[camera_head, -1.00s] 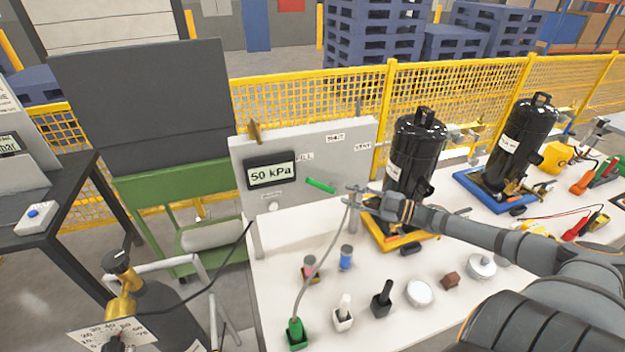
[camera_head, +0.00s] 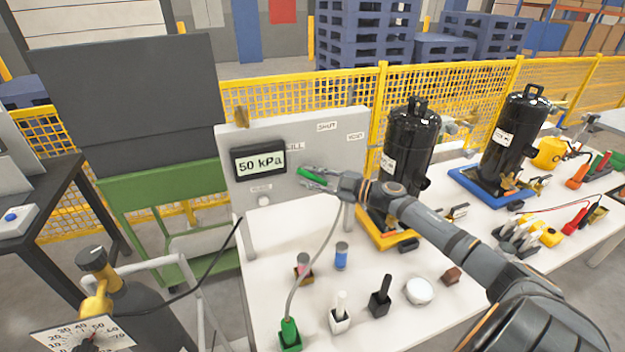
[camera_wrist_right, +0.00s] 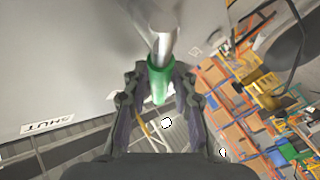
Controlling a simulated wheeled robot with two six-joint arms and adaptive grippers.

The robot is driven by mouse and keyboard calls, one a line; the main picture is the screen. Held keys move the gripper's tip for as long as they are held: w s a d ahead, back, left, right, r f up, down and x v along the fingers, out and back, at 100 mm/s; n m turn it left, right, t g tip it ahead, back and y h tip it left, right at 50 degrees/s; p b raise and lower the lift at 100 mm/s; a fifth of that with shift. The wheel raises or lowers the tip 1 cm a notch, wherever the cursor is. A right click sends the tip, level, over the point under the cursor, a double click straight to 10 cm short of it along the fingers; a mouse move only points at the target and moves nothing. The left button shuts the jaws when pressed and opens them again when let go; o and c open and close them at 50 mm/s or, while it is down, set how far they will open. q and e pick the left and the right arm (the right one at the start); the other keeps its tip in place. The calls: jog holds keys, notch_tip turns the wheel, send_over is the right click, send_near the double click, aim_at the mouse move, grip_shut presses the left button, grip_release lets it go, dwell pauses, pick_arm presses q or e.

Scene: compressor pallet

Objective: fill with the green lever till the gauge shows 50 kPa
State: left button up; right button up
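The green lever (camera_head: 310,175) is on the grey panel (camera_head: 212,202), right of the gauge (camera_head: 259,160), under the FILL label and tilted down to the right. The gauge display reads 50 kPa. My right gripper (camera_head: 306,177) is at the lever, with a finger on either side of it. In the right wrist view the lever's green sleeve (camera_wrist_right: 159,82) and metal stem lie between the fingers (camera_wrist_right: 160,80). The fingers look apart, with gaps beside the sleeve; contact at the tips is hard to tell. My left gripper is out of view.
Labels SHUT (camera_head: 327,126) and VENT (camera_head: 355,136) are on the panel. A grey hose runs from below the panel to a green holder (camera_head: 289,334). A black compressor (camera_head: 409,145) stands right of the panel. Several small items stand on the white table in front.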

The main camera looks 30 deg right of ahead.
grip_shut()
